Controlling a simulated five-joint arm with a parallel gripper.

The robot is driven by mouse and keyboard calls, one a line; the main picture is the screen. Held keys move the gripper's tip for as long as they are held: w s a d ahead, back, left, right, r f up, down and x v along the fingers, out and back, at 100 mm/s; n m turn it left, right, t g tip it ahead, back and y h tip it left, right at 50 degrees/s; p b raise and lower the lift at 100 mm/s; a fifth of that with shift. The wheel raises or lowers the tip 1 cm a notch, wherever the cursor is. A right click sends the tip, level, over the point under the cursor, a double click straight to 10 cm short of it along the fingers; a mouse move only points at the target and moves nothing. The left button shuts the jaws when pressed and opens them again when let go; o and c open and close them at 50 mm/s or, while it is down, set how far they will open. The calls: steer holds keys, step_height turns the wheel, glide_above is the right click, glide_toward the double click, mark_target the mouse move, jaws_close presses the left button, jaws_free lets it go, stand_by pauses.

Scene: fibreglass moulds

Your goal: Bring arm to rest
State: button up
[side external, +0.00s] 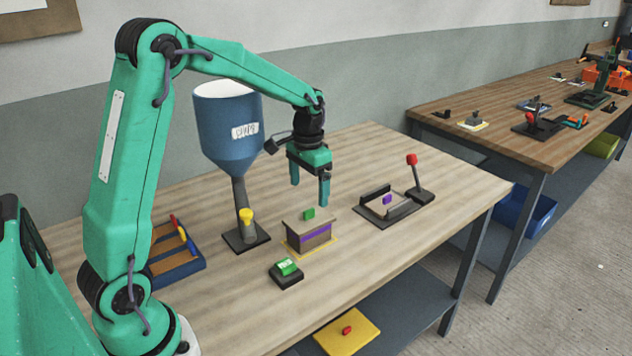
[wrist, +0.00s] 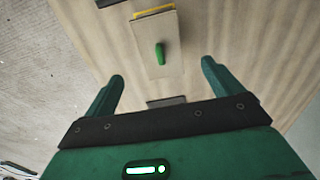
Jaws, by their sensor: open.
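My gripper (side external: 310,193) is open and empty in the side external view. It hangs over the wooden table, above a brown box-shaped mould (side external: 309,233) with a purple band and a green knob (side external: 309,213) on top. There is a gap between the fingertips and the knob. In the wrist view my gripper (wrist: 162,80) shows two spread fingers with nothing between them. The green knob (wrist: 160,53) on the mould's top (wrist: 152,35) lies ahead of the fingers.
A blue hopper (side external: 229,125) on a stand is left of the gripper. A black clamp fixture (side external: 385,208) with a red-knobbed lever stands right. A blue tray (side external: 180,262), a green button (side external: 287,267) and a second workbench (side external: 500,110) are also around.

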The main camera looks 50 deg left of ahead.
steer(key=shift+r, duration=0.1)
steer(key=s+d+r+t, duration=0.3)
steer(key=s+d+r, duration=0.3)
steer(key=s+r, duration=0.3)
steer(key=s+d+r+t, duration=0.1)
steer(key=s+d, duration=0.3)
steer(key=s, duration=0.8)
steer(key=shift+d+r+t, duration=0.15)
steer(key=shift+d+t, duration=0.05)
steer(key=shift+t, duration=0.6)
